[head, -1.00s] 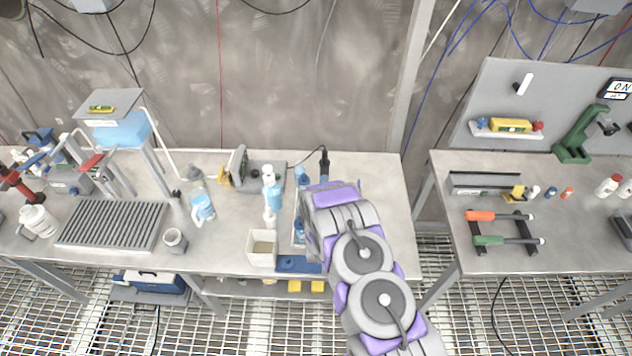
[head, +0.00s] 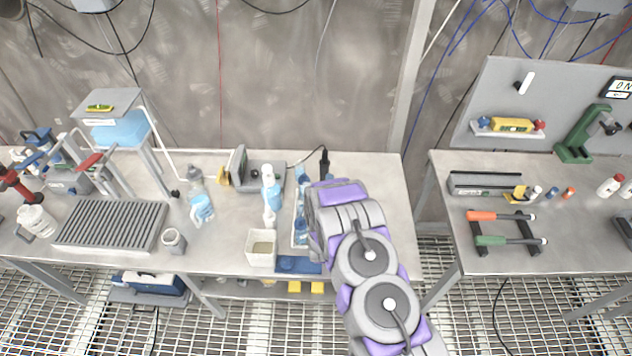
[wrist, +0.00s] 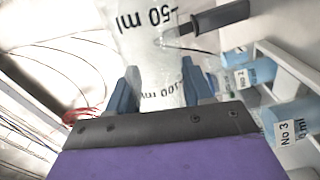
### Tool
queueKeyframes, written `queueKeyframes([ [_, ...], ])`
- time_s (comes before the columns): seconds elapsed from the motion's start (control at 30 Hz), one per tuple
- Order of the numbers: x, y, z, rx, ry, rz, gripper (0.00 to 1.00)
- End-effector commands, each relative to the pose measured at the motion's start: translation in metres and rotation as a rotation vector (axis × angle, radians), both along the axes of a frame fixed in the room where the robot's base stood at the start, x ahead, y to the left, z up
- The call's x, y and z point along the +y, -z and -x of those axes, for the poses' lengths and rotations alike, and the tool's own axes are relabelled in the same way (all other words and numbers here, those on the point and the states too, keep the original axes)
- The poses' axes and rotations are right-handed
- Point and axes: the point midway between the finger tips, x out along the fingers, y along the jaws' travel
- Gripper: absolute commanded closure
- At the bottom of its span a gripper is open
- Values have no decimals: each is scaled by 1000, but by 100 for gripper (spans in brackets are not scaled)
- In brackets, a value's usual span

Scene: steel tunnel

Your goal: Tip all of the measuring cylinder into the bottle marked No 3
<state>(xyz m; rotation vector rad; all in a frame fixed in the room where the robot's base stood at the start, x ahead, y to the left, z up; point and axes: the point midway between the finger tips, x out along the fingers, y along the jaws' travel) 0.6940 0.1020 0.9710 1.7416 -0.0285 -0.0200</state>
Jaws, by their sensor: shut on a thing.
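In the wrist view my gripper (wrist: 162,88) is shut on the measuring cylinder (wrist: 145,45), a clear cylinder with black ml markings between the two blue-grey fingers. The cylinder looks tilted in that view; its liquid level is not clear. The bottle marked No 3 (wrist: 292,122) has blue contents and stands at the right edge, apart from the cylinder. A bottle marked No 2 (wrist: 238,75) is beyond it. In the head view my arm hides the gripper and cylinder; blue bottles (head: 300,230) show just left of the arm, their labels unreadable.
On the bench, a square beige container (head: 262,247) stands left of the bottles, with a blue wash bottle (head: 201,208) and grey cup (head: 173,240) farther left. A grey instrument (head: 262,176) is behind. A dark rod-like thing (wrist: 212,20) shows near the cylinder in the wrist view.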

Motion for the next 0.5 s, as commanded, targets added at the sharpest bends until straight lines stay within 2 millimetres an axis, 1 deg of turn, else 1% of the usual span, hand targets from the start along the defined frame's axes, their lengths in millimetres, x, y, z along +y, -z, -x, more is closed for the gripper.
queueKeyframes([
  [0.3, 0, -26, 0, -7, -1, -244, 83],
  [0.5, 1, -37, 0, -11, -1, -344, 83],
])
